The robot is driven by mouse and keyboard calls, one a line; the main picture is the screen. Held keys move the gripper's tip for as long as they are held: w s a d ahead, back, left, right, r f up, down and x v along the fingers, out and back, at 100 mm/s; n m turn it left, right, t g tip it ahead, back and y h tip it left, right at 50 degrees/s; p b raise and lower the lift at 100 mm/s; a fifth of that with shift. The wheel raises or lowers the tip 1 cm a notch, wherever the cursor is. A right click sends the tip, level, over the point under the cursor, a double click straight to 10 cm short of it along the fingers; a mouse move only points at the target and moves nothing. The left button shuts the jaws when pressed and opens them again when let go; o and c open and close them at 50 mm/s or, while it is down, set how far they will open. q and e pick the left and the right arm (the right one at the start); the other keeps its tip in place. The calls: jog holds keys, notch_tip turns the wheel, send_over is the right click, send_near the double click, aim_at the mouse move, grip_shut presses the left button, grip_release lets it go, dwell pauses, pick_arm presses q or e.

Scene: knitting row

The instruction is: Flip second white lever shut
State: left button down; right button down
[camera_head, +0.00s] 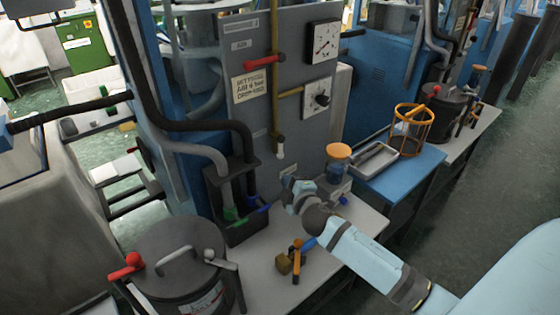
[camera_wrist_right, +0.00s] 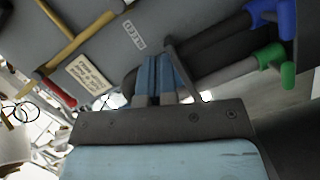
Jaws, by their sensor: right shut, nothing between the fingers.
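A short lever with a white end (camera_head: 280,147) hangs straight down at the foot of the yellow pipe on the grey panel (camera_head: 300,80). I cannot tell whether it is the second white lever. My right gripper (camera_head: 266,208) is below it, in front of the black box with hoses. Its blue fingers in the right wrist view (camera_wrist_right: 157,72) are together with nothing between them. They appear apart from the white-ended lever. My left gripper is not in view.
A red lever (camera_head: 265,60) sits higher on the pipe. Blue and green handles (camera_wrist_right: 275,65) are near the hoses. A dark lidded pot (camera_head: 180,262) stands on the front left of the table. A blue table (camera_head: 395,170) stands at right.

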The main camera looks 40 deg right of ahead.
send_near(280, 148)
jog(key=w+a+f, duration=0.2)
jog(key=w+a, duration=0.1)
jog(key=w, duration=0.1)
jog(key=w+d+f, duration=0.2)
jog(key=w+d, duration=0.1)
jog(key=shift+d+p, duration=0.2)
jog(key=shift+p, duration=0.15)
